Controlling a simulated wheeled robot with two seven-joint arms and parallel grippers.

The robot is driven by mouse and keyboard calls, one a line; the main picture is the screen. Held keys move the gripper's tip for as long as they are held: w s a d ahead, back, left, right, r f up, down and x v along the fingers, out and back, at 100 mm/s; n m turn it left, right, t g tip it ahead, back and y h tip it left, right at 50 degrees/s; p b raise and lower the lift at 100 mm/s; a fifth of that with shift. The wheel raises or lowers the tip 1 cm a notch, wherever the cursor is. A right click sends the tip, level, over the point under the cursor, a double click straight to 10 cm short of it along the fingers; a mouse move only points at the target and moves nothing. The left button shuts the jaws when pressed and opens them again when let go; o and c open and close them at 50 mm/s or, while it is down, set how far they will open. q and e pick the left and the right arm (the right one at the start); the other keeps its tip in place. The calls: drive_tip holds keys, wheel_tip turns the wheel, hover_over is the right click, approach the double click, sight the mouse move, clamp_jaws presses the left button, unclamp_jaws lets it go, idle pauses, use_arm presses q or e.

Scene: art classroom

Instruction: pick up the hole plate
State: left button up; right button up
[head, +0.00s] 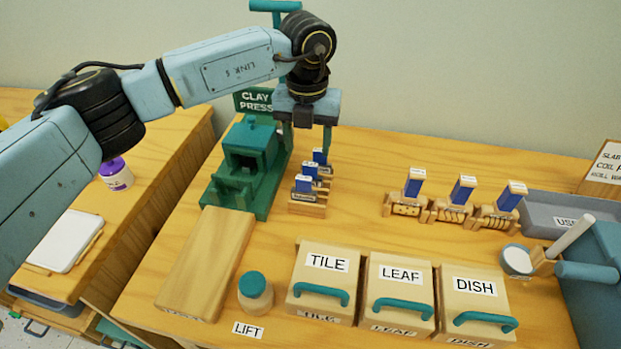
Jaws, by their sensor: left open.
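Several blue-handled plates stand on the table in two groups. In the right-hand row, the leftmost plate (413,186) stands upright in a wooden holder (406,209) with dark round marks on its front; it looks like the hole plate. Its two neighbours (462,190) (510,197) have slanted marks on their holders. Another group of blue-handled plates (306,186) stands in a wooden rack beside the green press. My left gripper (307,136) is open and empty, pointing down above this group, left of and apart from the hole plate.
The green clay press (248,150) stands left of the rack. Boxes labelled TILE (325,263), LEAF (399,272) and DISH (474,286) line the front. A wooden board (207,262) and a jar (255,296) lie left. A grey tray (550,222) is at right.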

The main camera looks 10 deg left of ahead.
sight(310, 164)
use_arm(q)
drive_tip(key=f, duration=0.4)
drive_tip(key=f+b, duration=0.1)
drive_tip(key=f, duration=0.1)
drive_tip(key=shift+w+d+f, duration=0.2)
drive_tip(key=shift+d+f, duration=0.05)
drive_tip(key=shift+f, duration=0.05)
use_arm(e)
drive_tip(key=w, duration=0.1)
drive_tip(key=w+r, duration=0.1)
drive_tip(key=w, duration=0.1)
drive_tip(key=shift+w+a+r, duration=0.1)
drive_tip(key=shift+a+r, duration=0.05)
drive_tip(key=shift+a, duration=0.1)
